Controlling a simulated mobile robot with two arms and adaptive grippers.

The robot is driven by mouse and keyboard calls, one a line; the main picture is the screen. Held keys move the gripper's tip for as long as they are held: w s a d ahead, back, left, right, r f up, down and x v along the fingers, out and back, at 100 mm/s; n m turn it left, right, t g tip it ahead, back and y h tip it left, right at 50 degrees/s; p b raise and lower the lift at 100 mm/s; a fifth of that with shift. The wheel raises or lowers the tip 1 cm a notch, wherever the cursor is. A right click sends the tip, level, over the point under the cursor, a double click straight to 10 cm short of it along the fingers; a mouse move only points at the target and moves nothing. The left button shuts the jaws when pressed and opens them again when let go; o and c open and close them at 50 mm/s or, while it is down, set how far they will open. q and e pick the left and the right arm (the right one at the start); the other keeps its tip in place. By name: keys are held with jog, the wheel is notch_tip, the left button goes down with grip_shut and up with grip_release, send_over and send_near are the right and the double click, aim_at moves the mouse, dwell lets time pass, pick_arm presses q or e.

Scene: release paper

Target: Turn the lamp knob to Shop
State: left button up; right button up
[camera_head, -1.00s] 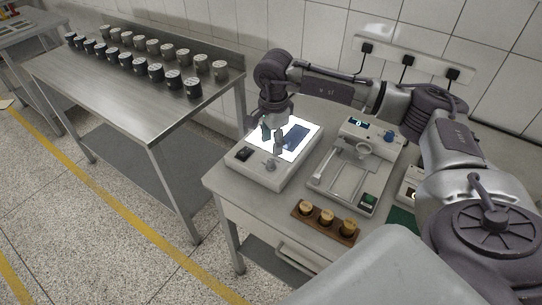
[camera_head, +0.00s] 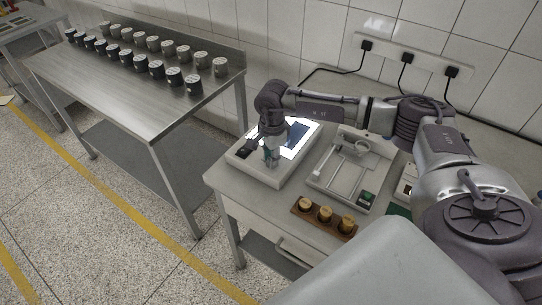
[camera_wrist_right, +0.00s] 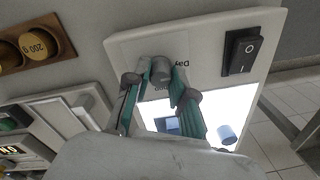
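The lamp box (camera_head: 240,166) has a lit white panel on top, and it also shows in the right wrist view (camera_wrist_right: 208,40). Its grey knob (camera_wrist_right: 163,70) is between the green-padded fingertips of my right gripper (camera_wrist_right: 162,68), which look to touch it on both sides. In the head view my right gripper (camera_head: 271,160) reaches down over the knob and hides it. Small printed labels show by the knob; one looks like "Day", the others are partly covered. I cannot read a "Shop" mark or the pointer's direction. My left gripper is not in view.
A black rocker switch (camera_wrist_right: 243,51) sits on the box beside the knob. A pale device (camera_head: 345,180) stands to the right. A wooden block with brass weights (camera_head: 324,219) lies at the table's front edge. Several cups stand on the steel table (camera_head: 110,88) at left.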

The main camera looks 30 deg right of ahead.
grip_shut()
jog(key=m+b, duration=0.2)
jog(key=m, duration=0.2)
jog(key=shift+f, duration=0.15)
jog(key=m+b, duration=0.2)
jog(key=m, duration=0.2)
jog(key=shift+m, duration=0.3)
jog(key=m+b, duration=0.2)
jog(key=m, duration=0.2)
jog(key=shift+w+m+h, duration=0.1)
jog(key=shift+m+h, duration=0.2)
jog(key=shift+r+m+g+b, duration=0.2)
jog(key=shift+m+g+b, duration=0.15)
jog(key=shift+m, duration=1.95)
